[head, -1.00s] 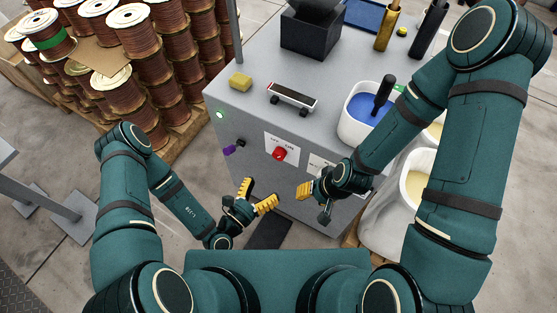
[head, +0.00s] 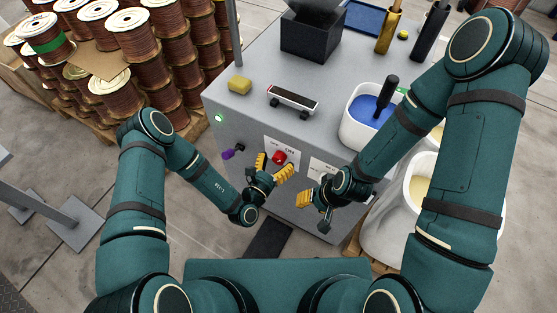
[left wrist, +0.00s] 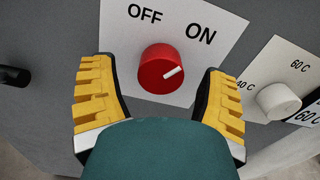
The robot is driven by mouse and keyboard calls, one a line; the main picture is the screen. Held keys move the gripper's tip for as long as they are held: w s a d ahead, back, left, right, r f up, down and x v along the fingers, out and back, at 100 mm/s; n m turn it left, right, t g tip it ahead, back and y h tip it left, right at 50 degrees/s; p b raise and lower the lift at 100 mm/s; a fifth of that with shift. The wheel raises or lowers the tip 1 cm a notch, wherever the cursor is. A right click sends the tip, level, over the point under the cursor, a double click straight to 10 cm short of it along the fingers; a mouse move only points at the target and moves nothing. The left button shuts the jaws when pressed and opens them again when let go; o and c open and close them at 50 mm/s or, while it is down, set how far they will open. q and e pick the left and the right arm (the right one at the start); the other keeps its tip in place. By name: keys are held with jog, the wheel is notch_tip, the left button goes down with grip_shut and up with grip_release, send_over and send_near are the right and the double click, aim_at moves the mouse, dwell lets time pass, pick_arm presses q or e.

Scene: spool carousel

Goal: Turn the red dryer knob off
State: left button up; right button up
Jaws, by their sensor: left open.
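The red dryer knob (head: 279,157) is on the front face of the grey cabinet, on a white plate marked OFF and ON. In the left wrist view the knob (left wrist: 166,70) has its white mark pointing right and slightly up, on the ON side. My left gripper (head: 276,166) is open just in front of the knob. Its yellow fingers (left wrist: 160,90) stand left and right of the knob, with visible gaps and no clear contact. My right gripper (head: 315,197) hangs to the right, in front of the cabinet; its opening is unclear.
A white dial (left wrist: 278,101) with temperature labels is right of the red knob. A purple knob (head: 228,154) and a green light (head: 219,117) are to its left. Copper spools (head: 130,70) stand at left.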

pick_arm(q)
jog(key=shift+w+d, duration=0.3)
jog(key=shift+w, duration=0.2)
jog(key=c, duration=1.2)
